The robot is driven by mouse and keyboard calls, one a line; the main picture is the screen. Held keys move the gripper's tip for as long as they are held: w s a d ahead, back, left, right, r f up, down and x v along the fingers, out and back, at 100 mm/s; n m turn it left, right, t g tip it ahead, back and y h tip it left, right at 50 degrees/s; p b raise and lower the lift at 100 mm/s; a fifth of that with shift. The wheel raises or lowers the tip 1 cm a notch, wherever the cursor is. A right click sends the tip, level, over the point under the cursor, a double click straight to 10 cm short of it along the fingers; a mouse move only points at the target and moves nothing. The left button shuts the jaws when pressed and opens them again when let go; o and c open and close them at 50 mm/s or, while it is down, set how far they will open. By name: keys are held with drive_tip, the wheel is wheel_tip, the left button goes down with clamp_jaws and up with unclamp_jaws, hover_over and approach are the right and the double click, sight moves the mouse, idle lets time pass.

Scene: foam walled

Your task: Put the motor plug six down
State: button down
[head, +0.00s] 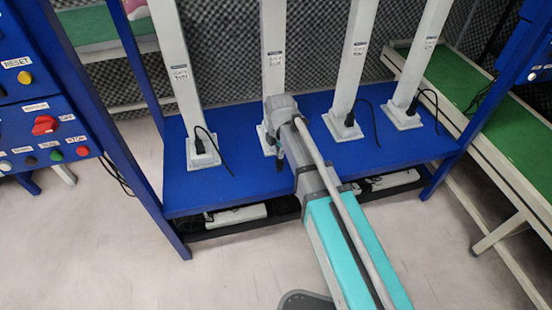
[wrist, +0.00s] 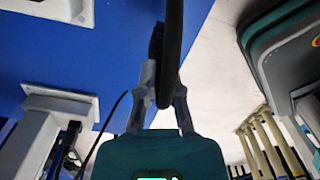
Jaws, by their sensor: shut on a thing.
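My gripper (wrist: 163,88) is shut on a black plug (wrist: 157,40) with a thick black cable (wrist: 172,50) in the wrist view. The plug shows against the blue bench top, and I cannot tell whether it touches it. I cannot read a number on the held plug.
The blue bench (head: 240,185) carries several white posts with square feet. Other black plugs with cables sit at the left post's foot (head: 203,155) and the right posts' feet. A blue control panel (head: 45,125) stands left, a green-topped conveyor (head: 470,95) right.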

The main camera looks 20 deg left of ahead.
drive_tip(key=shift+f+b, duration=0.75)
drive_tip(key=shift+f, duration=0.35)
drive_tip(key=shift+f, duration=0.1)
drive_tip(key=c, duration=0.8)
unclamp_jaws()
wheel_tip(320, 180, up, 12)
drive_tip(key=p, duration=1.2)
